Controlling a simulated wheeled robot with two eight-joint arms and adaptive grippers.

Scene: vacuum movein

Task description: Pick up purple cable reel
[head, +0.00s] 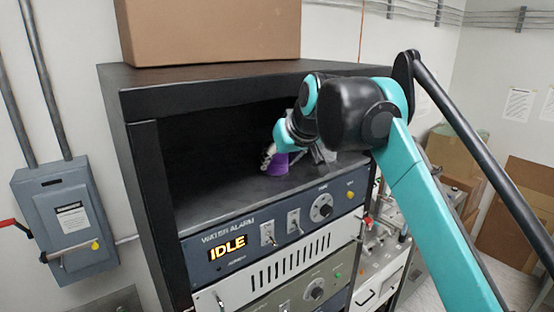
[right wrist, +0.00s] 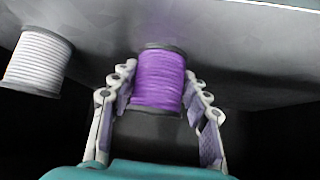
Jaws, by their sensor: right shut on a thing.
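The purple cable reel (right wrist: 159,79) has dark end flanges and sits between the two fingers of my right gripper (right wrist: 160,100) in the right wrist view. The fingers are closed in on its sides. In the head view a purple patch of the reel (head: 276,172) shows inside the open bay of the black rack, by the fingers of my right gripper (head: 270,158). My arm hides much of the reel there. I cannot tell if the reel touches the shelf surface. My left gripper is not in view.
A white reel (right wrist: 37,62) stands beside the purple one in the right wrist view. The black rack (head: 140,180) has side walls and a top close around my right arm. A cardboard box (head: 210,30) sits on top. Instrument panels (head: 280,225) lie below the bay.

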